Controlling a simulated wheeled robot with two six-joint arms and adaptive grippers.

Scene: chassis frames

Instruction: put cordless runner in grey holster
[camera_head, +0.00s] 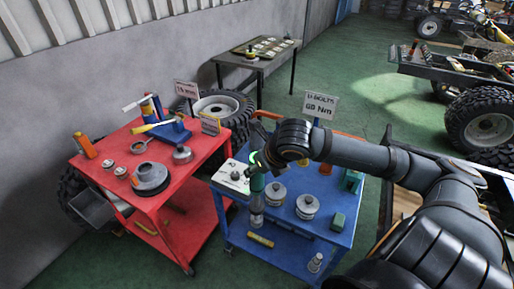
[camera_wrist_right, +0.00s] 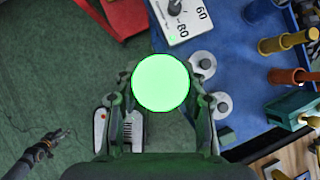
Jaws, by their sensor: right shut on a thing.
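My right gripper (camera_head: 255,162) is shut on the cordless runner, above the front left part of the blue cart. In the right wrist view the runner (camera_wrist_right: 160,83) shows as a pale green round end between the fingers; its lower part is hidden. In the head view a dark green part of it (camera_head: 257,183) shows below the fingers. A grey upright piece (camera_head: 257,204), possibly the grey holster, stands just below it at the cart's left edge; I cannot tell whether they touch. My left gripper (camera_wrist_right: 62,135) is small and low in the right wrist view, over the floor, empty.
The blue cart (camera_head: 290,246) carries a white dial box (camera_head: 231,178), two grey lidded pots (camera_head: 307,206) and green blocks (camera_head: 337,222). A red cart (camera_head: 120,150) with tools stands to the left. A sign (camera_head: 320,105) rises behind the blue cart.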

